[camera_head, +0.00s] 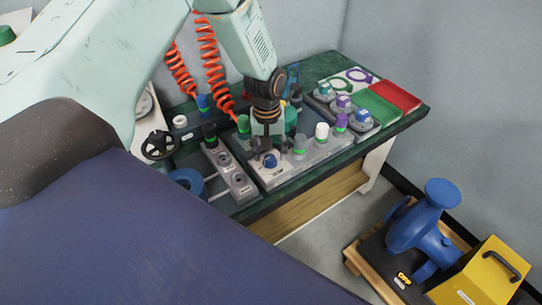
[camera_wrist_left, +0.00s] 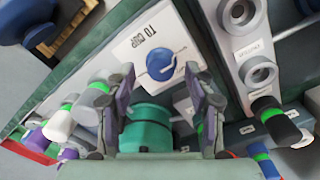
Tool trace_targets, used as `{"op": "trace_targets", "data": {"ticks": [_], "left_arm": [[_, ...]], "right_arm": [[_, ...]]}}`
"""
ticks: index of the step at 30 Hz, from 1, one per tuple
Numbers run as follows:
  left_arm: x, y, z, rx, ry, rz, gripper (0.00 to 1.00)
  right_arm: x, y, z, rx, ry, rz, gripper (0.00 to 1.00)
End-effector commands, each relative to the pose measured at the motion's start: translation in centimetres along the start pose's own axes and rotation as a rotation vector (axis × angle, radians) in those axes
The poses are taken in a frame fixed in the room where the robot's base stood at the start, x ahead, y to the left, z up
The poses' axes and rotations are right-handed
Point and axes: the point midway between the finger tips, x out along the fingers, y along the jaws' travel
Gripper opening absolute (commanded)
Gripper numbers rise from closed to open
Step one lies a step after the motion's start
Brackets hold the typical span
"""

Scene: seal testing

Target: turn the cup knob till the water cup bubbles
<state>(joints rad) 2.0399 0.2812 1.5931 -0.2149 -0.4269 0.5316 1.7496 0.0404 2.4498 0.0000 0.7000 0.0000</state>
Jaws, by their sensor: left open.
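The cup knob (camera_head: 270,160) is a round blue knob on a pale block at the front of the bench panel. In the left wrist view the blue knob (camera_wrist_left: 161,64) sits on a white plate (camera_wrist_left: 134,36) marked "TO CUP", with a pale line across its face. My left gripper (camera_head: 268,150) points down above the knob. In the wrist view its fingers (camera_wrist_left: 163,88) are apart, one to each side just below the knob, with nothing between them. I cannot tell whether they touch it. I cannot make out the water cup. My right gripper is not in view.
A green cylinder (camera_wrist_left: 146,128) stands close by the fingers. White (camera_head: 322,131) and purple (camera_head: 341,122) capped fittings stand to the right. A grey block with round sockets (camera_head: 238,181) lies left. A blue pump (camera_head: 420,228) stands on the floor.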

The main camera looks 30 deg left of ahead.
Motion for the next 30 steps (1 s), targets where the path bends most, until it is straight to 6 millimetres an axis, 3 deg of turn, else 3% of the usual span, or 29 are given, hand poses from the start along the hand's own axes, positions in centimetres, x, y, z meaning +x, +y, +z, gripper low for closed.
{"op": "trace_targets", "data": {"ticks": [5, 14, 30], "left_arm": [[1.49, 0.06, -0.17, -0.001, 0.001, 0.0, 0.54], [1.62, 0.16, -0.38, 0.0, 0.001, 0.0, 0.54], [1.61, 0.2, -0.38, -0.001, 0.0, 0.001, 0.08]], "right_arm": [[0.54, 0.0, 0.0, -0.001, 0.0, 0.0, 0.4], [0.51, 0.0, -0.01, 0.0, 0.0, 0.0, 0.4], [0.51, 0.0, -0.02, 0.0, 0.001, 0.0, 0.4]]}}
